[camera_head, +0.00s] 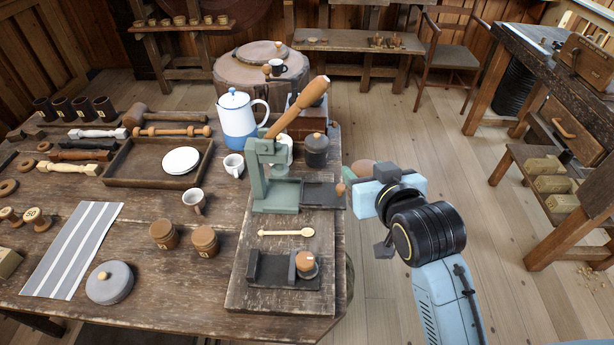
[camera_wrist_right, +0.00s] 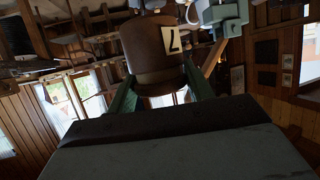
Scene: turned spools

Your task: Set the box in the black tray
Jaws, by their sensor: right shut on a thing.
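My right gripper (camera_head: 364,173) is over the floor just beyond the table's right edge, to the right of the green press. It is shut on a brown, rounded box (camera_wrist_right: 155,55) with a pale label marked 7, held between green fingers in the right wrist view. In the head view the box (camera_head: 360,167) shows only partly behind the gripper. A flat black tray (camera_head: 320,194) with a small wooden knob at its right end sits at the right side of the press (camera_head: 273,190). Nothing is seen on the tray. My left gripper is not in view.
A black holder (camera_head: 275,271) and a wooden spoon (camera_head: 286,233) lie on the board in front. Two labelled wooden jars (camera_head: 204,241) stand left of the board. A dark lidded canister (camera_head: 316,150) stands behind the tray.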

